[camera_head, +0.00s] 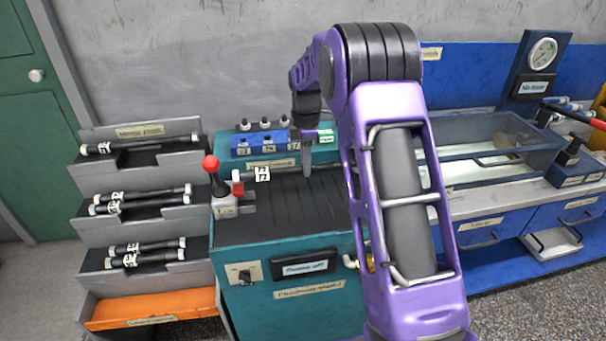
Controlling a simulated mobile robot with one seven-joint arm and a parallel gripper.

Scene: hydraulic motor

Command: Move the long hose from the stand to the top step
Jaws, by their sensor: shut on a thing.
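A black hose (285,170) with a white label near its left end lies roughly level above the top of the teal bench. My gripper (307,165) is shut on it, right of the label. The hose's left end is close to a red fitting (237,184) beside the red-knobbed lever; I cannot tell whether they touch. Its right end is hidden behind my purple arm. The grey stepped rack (88,182) stands at the left. Its top step (165,157) carries one black hose (140,144) at the back.
The lower steps hold several labelled hoses (140,205), with an orange tray (150,308) below. A red-knobbed lever (211,166) stands on the teal bench (310,240) between hose and rack. A blue block (262,143) is behind. A clear tank (490,148) is at right.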

